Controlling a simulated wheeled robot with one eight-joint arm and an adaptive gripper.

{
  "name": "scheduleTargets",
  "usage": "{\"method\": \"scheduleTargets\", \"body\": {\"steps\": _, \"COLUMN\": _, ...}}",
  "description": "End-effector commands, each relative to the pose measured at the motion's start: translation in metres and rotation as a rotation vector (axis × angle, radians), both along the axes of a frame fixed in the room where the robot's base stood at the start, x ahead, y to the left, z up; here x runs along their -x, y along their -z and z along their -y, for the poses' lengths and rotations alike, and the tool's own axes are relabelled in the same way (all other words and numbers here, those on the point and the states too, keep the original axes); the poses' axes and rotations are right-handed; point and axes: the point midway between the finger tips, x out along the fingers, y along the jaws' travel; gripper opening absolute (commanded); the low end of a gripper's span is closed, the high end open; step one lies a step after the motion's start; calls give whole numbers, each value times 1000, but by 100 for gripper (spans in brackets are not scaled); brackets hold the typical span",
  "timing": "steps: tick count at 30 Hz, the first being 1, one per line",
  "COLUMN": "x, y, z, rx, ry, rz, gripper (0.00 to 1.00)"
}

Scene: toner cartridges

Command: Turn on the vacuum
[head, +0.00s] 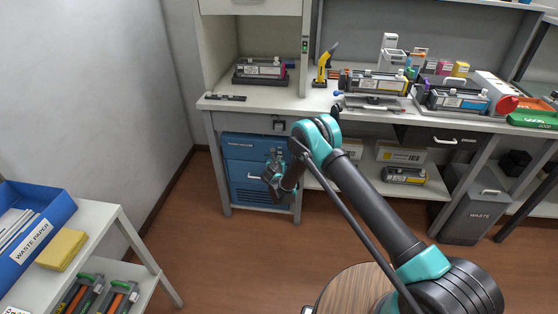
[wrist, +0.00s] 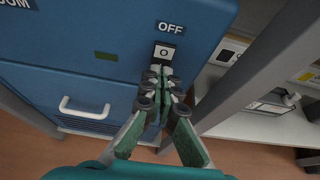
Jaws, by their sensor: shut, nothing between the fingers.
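The vacuum is a blue cabinet (head: 243,150) under the bench; its front fills much of the wrist view (wrist: 90,30). A white rocker switch (wrist: 165,52) marked "O" sits on its front, with the word "OFF" (wrist: 170,27) above it. A dark green indicator (wrist: 106,56) is left of the switch and looks unlit. My gripper (wrist: 161,72) is shut and empty, with its fingertips just below the switch in the picture. I cannot tell whether they touch it. In the head view my gripper (head: 275,158) is in front of the cabinet's right side, and the switch is hidden.
A white handle (wrist: 84,112) sticks out lower left on the cabinet. A grey bench leg (wrist: 250,72) stands close on the right, beside a shelf with boxes. The bench top (head: 270,103) with cartridges and tools is above.

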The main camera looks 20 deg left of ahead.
Motion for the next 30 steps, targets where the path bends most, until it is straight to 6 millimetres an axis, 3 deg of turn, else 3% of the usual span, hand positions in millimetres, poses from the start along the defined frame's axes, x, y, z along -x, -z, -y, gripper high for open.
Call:
{"method": "scheduleTargets", "body": {"steps": 4, "x": -10, "y": 8, "z": -2, "rx": -1, "ry": 0, "rz": 0, "gripper": 0}}
{"method": "scheduleTargets", "body": {"steps": 16, "x": -12, "y": 8, "z": -1, "rx": -1, "ry": 1, "rz": 1, "gripper": 0}}
{"method": "scheduleTargets", "body": {"steps": 30, "x": -14, "y": -11, "z": 0, "rx": 2, "ry": 2, "rz": 7, "gripper": 0}}
